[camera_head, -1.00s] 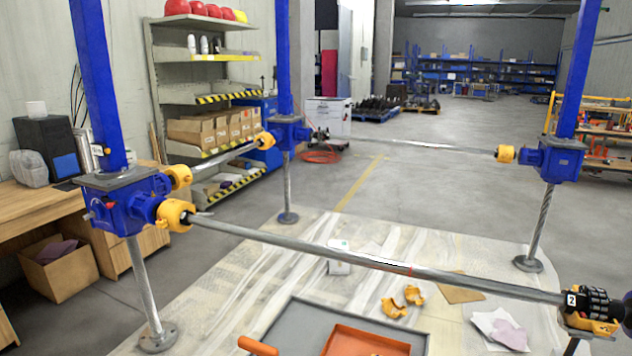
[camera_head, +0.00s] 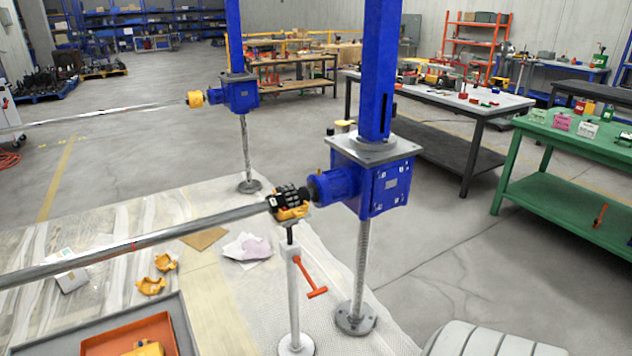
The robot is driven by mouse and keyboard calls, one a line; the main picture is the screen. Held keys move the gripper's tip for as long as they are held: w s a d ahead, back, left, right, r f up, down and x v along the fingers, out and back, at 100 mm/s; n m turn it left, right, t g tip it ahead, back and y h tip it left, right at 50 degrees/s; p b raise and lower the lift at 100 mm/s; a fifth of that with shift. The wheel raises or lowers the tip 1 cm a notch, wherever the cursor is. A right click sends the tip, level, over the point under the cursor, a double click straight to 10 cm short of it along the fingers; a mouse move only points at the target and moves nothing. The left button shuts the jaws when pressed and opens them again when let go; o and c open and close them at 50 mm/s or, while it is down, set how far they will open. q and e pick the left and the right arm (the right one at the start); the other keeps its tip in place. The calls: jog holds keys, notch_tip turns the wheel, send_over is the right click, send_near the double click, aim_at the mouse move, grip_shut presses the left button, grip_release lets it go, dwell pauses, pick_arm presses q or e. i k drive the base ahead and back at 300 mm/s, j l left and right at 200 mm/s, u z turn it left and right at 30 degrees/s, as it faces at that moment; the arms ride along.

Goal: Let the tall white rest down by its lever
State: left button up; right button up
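The tall white rest (camera_head: 294,305) stands upright on a round white foot on the pale mat (camera_head: 232,330). Its orange-red lever (camera_head: 311,279) sticks out to the right from the upper part of the post, ending in a crossbar. A dark stem tops the post, under the black coupling (camera_head: 288,197) with its yellow part (camera_head: 294,213). The long grey shaft (camera_head: 150,240) runs from the left to this coupling, beside the blue screw jack (camera_head: 372,180). Neither of my grippers is in view.
An orange tray (camera_head: 180,335) and loose yellow coupling halves (camera_head: 151,286) lie at the lower left. The jack's threaded screw (camera_head: 360,265) stands on a round foot right of the rest. A green table (camera_head: 560,170) is at the right, with clear floor between.

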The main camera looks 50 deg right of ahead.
aim_at(298, 259)
jog(key=z, duration=1.65)
jog(key=l+u, duration=0.1)
jog(key=l, duration=0.15)
jog(key=i+l+u, duration=0.15)
jog(key=l, duration=0.1)
